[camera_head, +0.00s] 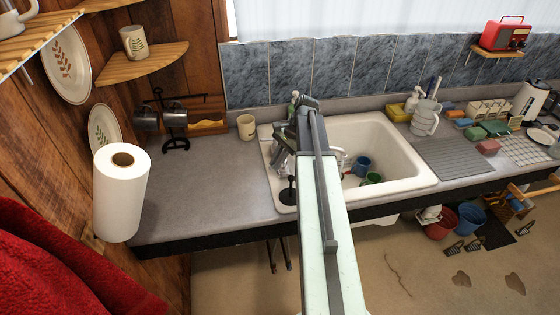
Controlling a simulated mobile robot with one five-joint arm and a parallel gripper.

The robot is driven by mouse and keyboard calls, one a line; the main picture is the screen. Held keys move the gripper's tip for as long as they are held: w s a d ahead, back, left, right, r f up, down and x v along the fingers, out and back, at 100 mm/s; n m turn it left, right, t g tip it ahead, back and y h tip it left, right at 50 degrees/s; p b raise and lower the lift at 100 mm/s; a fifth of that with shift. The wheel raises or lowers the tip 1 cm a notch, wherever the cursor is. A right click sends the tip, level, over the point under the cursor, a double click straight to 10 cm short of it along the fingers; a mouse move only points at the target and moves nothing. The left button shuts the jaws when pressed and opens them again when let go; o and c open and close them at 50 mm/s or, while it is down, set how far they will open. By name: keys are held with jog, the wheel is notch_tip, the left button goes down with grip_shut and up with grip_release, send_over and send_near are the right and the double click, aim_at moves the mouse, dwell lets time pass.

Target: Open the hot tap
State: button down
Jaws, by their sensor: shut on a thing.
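The white sink (408,187) is set in the grey counter. My gripper (281,160) is low over the sink's left rim, at the end of my arm reaching in from the bottom. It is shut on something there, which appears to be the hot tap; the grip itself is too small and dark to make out. The hot tap's handle and spout cannot be told apart from my gripper and wrist. A black knobbed fitting (288,194) stands on the rim just in front of my gripper. My arm hides part of the basin.
A blue mug (361,165) and a green mug (372,178) lie in the basin. A cream cup (247,127) stands left of the sink, near a mug rack (175,130). A paper roll (121,195) is at far left. The counter's left front is clear.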

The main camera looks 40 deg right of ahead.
jog(key=shift+d, duration=0.15)
jog(key=c, duration=1.5)
grip_release()
jog(key=shift+o, duration=0.2)
jog(key=p+v, duration=0.7)
jog(key=shift+r, duration=0.35)
jog(key=shift+s, duration=0.1)
